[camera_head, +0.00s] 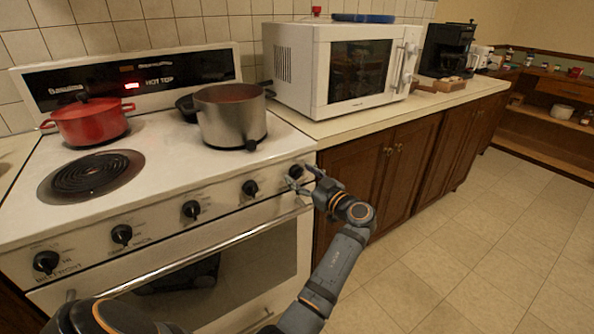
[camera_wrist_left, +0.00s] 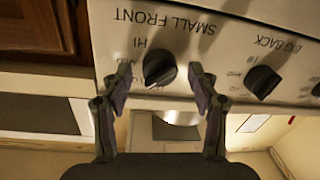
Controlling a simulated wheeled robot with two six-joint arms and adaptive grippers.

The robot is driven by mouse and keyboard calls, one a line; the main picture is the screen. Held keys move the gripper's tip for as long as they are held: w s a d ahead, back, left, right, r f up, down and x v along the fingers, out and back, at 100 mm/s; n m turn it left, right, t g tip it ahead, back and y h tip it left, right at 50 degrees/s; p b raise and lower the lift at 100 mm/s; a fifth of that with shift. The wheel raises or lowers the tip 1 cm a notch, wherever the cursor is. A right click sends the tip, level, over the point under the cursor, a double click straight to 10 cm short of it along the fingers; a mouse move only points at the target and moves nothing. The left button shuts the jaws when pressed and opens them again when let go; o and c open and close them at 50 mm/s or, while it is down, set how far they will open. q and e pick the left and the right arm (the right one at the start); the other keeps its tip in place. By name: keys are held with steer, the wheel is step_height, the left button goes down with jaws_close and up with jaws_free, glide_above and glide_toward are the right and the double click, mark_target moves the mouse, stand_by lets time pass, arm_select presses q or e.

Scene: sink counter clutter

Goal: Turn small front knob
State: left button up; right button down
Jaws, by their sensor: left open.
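The small front knob is a black round knob (camera_wrist_left: 159,68) under the upside-down label SMALL FRONT in the left wrist view. In the head view it is the rightmost knob (camera_head: 296,171) on the front panel of the white stove (camera_head: 180,160). My left gripper (camera_head: 299,177) is open at this knob. In the left wrist view its two fingers (camera_wrist_left: 161,88) stand on either side of the knob, with gaps between them and it. Whether the fingertips reach past the knob's face is hard to tell. My right gripper is not in view.
The BIG BACK knob (camera_wrist_left: 263,81) is the neighbouring knob, also seen in the head view (camera_head: 250,188). A steel pot (camera_head: 230,118) and a red pot (camera_head: 90,123) stand on the stove. A microwave (camera_head: 340,70) is on the counter. The floor at right is clear.

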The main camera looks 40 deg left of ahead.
arm_select(q)
steer(key=shift+d, duration=0.15)
steer(key=c, duration=1.2)
steer(key=shift+o, duration=0.2)
